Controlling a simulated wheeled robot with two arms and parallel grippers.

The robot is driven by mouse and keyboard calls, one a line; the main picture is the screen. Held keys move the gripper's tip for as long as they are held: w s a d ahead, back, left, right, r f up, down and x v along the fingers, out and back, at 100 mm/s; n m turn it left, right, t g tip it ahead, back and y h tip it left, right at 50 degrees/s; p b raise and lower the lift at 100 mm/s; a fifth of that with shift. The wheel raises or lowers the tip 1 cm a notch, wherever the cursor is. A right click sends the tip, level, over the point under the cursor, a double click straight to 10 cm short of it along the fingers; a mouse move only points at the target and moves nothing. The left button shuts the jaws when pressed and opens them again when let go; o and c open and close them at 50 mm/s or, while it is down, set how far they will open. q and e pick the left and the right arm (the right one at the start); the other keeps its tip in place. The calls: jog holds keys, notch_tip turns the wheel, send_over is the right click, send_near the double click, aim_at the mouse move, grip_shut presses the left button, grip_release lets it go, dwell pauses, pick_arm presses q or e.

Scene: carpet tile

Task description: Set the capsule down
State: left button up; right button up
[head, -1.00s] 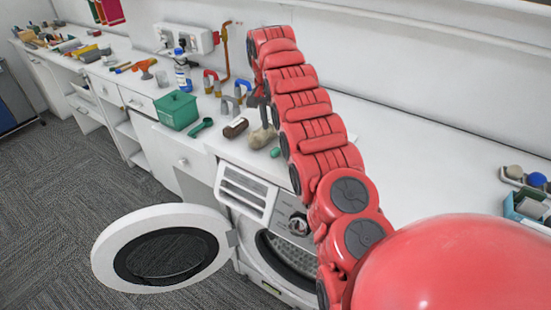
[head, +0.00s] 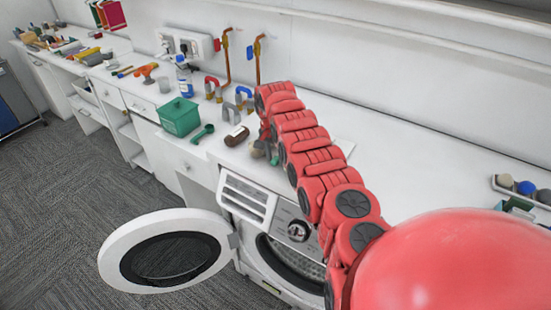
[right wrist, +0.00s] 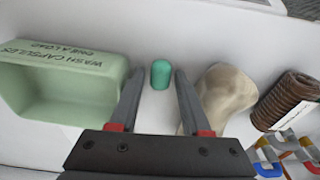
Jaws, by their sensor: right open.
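The green capsule (right wrist: 160,73) rests on the white worktop in the right wrist view. It lies between the tips of my right gripper (right wrist: 156,78), which is open, with a gap on both sides. In the head view my right gripper (head: 270,146) is low over the worktop above the washing machine, and the small green capsule (head: 274,161) shows beside it. A pale green box (right wrist: 62,95) marked "WASH CAPSULES ONE A LOAD" stands open left of the fingers. My left gripper is not in view.
A beige lump (right wrist: 226,92) sits close beside the right finger, with a brown ridged bottle (right wrist: 286,100) beyond it. The washing machine (head: 294,228) has its round door (head: 122,225) open. A dark green box (head: 180,117) and green scoop (head: 203,133) stand left on the worktop.

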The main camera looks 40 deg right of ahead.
grip_shut()
dwell(0.3)
